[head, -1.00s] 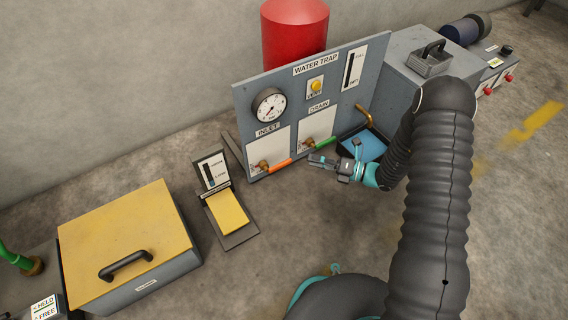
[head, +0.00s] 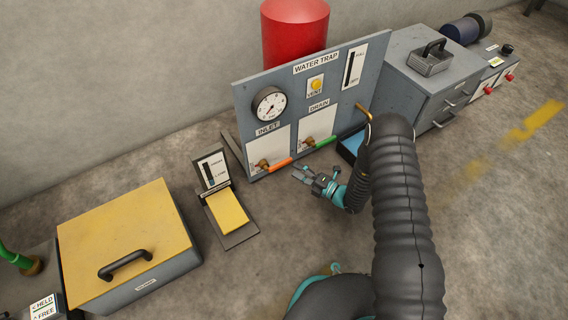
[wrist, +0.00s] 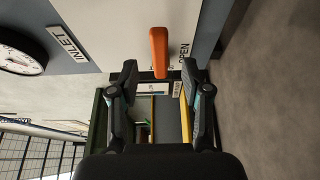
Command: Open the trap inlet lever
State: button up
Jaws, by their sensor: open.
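The water trap panel (head: 352,93) stands upright, with an INLET plate at its lower left. The inlet lever (head: 280,163) has an orange handle that points right and slightly up from a brass valve (head: 263,165). In the wrist view the orange handle (wrist: 159,50) shows just beyond the fingertips, near the word OPEN. My gripper (head: 299,175) is open and empty, just right of and in front of the orange handle's end. In the wrist view its fingers (wrist: 159,72) are spread to either side of the handle's line. Contact with the handle cannot be told.
The green drain lever (head: 325,142) is close to the right of the inlet lever. A pedal unit with a yellow plate (head: 228,209) stands on the floor to the left. A yellow-lidded box (head: 125,235) is further left.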

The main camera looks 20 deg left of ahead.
aim_at(286, 164)
jog(key=x, duration=0.6)
jog(key=shift+a, duration=0.3)
grip_shut()
jog(key=shift+w, duration=0.1)
